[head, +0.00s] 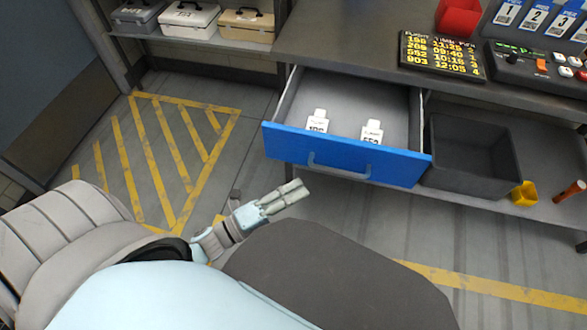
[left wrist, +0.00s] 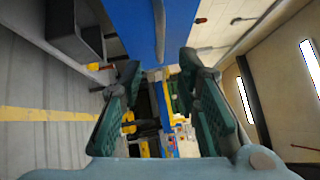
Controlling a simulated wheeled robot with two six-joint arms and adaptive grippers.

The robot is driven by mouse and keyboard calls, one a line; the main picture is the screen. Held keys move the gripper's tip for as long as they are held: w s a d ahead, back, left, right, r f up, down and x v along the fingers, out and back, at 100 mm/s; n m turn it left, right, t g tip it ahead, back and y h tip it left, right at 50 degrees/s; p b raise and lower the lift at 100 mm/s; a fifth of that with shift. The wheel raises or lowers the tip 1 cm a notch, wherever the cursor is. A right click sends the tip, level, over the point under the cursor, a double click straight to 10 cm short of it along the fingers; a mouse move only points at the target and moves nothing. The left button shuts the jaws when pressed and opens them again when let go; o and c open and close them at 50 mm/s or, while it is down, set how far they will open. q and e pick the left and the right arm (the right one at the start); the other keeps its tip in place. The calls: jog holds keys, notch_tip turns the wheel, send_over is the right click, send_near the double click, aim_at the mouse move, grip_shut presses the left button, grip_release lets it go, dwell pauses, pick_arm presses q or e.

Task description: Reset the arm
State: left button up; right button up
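My left gripper (head: 290,196) is in front of and below the blue drawer (head: 345,155), apart from it. In the left wrist view the fingers of my left gripper (left wrist: 160,95) are spread wide with nothing held between them. The blue drawer front (left wrist: 150,22) shows there beyond the fingers. The drawer is pulled out, with its bar handle (head: 338,170) facing me. Two white tags (head: 317,122) (head: 372,131) with dark print lie inside it. My right gripper is not in view.
A dark open bin (head: 470,160), a yellow cup (head: 524,194) and an orange-brown object (head: 569,191) are right of the drawer on the lower shelf. The counter (head: 335,40) holds a flight-time board (head: 442,55). Cases (head: 190,18) stand on a left shelf. The striped floor at left is clear.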

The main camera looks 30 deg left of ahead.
pick_arm(q)
jog(key=shift+s+a, duration=0.15)
dwell(0.4)
jog(key=s+a+f+n+g+y+p, duration=0.1)
jog(key=s+a+f+n+g+y, duration=0.2)
jog(key=a+f+n+y, duration=0.45)
jog(key=s+a+f+n+g+y+p, duration=0.2)
jog(key=s+a+f+n+g, duration=0.15)
jog(key=f+n, duration=0.7)
jog(key=s+a+f+n+g+y+p, duration=0.2)
jog(key=s+f+n+g, duration=0.1)
jog(key=s+f, duration=0.35)
jog(key=s+d+n+g+p, duration=0.2)
jog(key=s+g+p, duration=0.1)
jog(key=s, duration=0.4)
jog(key=s+d+n+g+p, duration=0.2)
jog(key=s+g+p, duration=0.1)
jog(key=s, duration=0.5)
jog(key=shift+s+d+f+n+h+p, duration=0.15)
jog(key=shift+s+f+n+h+p, duration=0.15)
jog(key=shift+h+p, duration=0.1)
